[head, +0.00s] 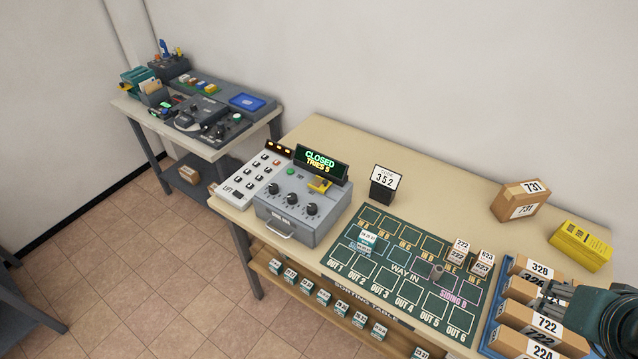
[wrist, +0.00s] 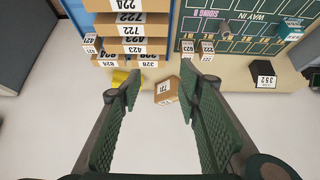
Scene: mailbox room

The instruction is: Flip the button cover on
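A grey control box (head: 297,213) with three black dials stands on the long table. A yellow piece (head: 319,184), which looks like the button cover, sits on its top right; whether it is up or down is too small to tell. A green button (head: 291,171) is to its left. Behind them a display (head: 321,164) reads "CLOSED TRIES 5". My gripper (wrist: 160,82) is open and empty in the wrist view, its two fingers well apart. In the head view my arm is at the lower right, over the parcel tray, far from the control box. The wrist view does not show the box.
A blue tray of parcels (head: 488,338) lies at the right. A green sorting board (head: 387,232) with small numbered blocks lies between it and the control box. A 352 sign (head: 385,183), a 731 carton (head: 519,201) and a yellow pack (head: 579,245) stand behind. A white keypad (head: 250,179) adjoins the box.

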